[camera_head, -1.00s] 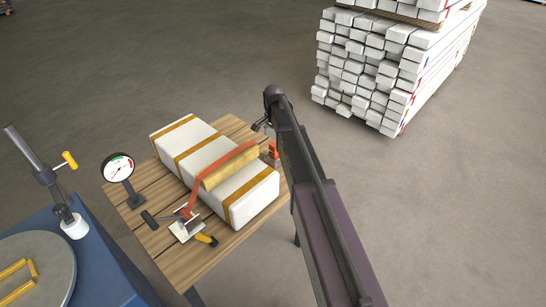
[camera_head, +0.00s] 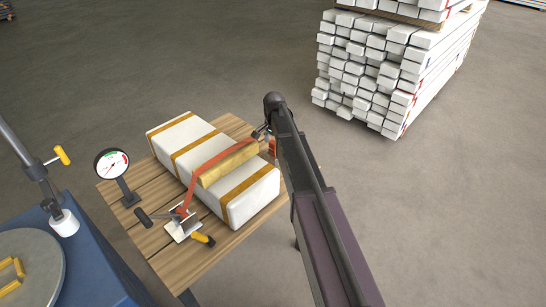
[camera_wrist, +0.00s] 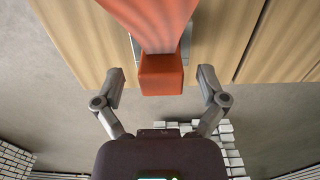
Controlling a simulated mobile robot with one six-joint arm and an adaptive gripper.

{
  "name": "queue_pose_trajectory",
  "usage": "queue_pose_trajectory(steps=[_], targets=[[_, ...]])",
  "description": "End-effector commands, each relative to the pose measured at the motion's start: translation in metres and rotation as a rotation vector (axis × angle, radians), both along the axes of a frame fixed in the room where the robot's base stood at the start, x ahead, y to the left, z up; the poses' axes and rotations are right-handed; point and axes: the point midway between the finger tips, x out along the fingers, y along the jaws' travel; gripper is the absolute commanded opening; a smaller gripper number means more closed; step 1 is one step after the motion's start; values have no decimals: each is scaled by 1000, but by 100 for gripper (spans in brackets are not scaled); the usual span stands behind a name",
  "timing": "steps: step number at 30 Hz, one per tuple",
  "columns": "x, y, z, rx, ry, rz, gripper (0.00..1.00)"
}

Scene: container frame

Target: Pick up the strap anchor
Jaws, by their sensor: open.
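The strap anchor (camera_wrist: 161,72) is an orange-red block at the table's edge in the wrist view, in front of a grey metal plate. A red strap (camera_wrist: 152,18) runs above it and hides part of the plate. The anchor also shows in the head view (camera_head: 272,147), partly hidden by my arm. My gripper (camera_wrist: 160,84) is open, with one finger on each side of the anchor and a clear gap on both sides. In the head view my gripper (camera_head: 260,132) is at the table's far right edge, small and partly hidden.
A white package with tan bands (camera_head: 213,167) lies on the wooden table (camera_head: 150,233) under the strap. A ratchet (camera_head: 182,226), a yellow-handled tool (camera_head: 203,239) and a dial gauge (camera_head: 112,163) are nearby. A blue bench (camera_head: 90,262) stands left. White stacked beams (camera_head: 370,75) stand behind.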

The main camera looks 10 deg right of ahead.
Motion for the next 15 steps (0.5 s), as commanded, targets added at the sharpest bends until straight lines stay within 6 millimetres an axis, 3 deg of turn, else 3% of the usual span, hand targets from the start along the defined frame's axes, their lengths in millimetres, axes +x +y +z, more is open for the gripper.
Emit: queue_pose_trajectory(steps=[15], targets=[[0,0,0,0,0,0,91]])
